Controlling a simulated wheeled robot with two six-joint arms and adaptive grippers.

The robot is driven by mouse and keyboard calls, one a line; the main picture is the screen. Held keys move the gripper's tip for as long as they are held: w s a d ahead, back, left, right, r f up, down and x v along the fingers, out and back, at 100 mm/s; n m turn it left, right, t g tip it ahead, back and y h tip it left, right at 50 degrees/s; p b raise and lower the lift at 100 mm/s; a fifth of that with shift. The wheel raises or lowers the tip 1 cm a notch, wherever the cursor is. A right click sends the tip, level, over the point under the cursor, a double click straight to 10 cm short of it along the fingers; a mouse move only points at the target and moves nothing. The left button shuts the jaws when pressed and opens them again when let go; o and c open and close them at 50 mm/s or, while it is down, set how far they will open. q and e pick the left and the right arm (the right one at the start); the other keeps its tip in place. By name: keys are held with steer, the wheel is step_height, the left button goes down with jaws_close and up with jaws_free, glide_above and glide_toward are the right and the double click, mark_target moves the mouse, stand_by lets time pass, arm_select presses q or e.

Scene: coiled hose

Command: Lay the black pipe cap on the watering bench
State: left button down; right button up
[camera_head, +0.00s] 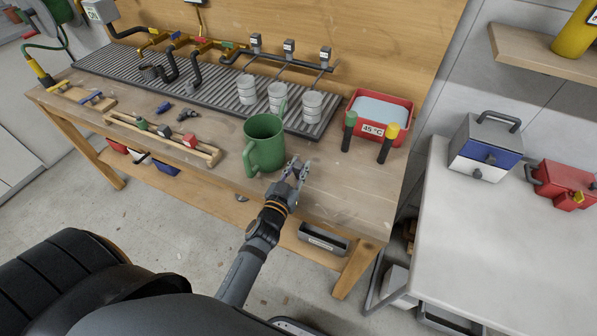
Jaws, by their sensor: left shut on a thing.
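The wooden watering bench (345,195) runs across the middle of the view. My left gripper (299,170) is over its front right part, just right of the green watering jug (264,146). It is shut on a small dark thing that its fingers mostly hide; this appears to be the black pipe cap, but its shape is unclear. I cannot tell whether the held thing touches the bench top. My right gripper is out of view.
A wooden rack (150,139) with small coloured pieces lies left of the jug. Small fittings (187,114) lie behind it. Grey pots (277,97) stand on the ribbed tray (130,72). A red basin (382,105) is at back right. Bare bench top lies right of the gripper.

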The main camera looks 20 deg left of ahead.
arm_select(q)
steer(key=c, duration=1.1)
jaws_free()
steer(key=shift+f, duration=0.1)
steer(key=shift+c, duration=0.2)
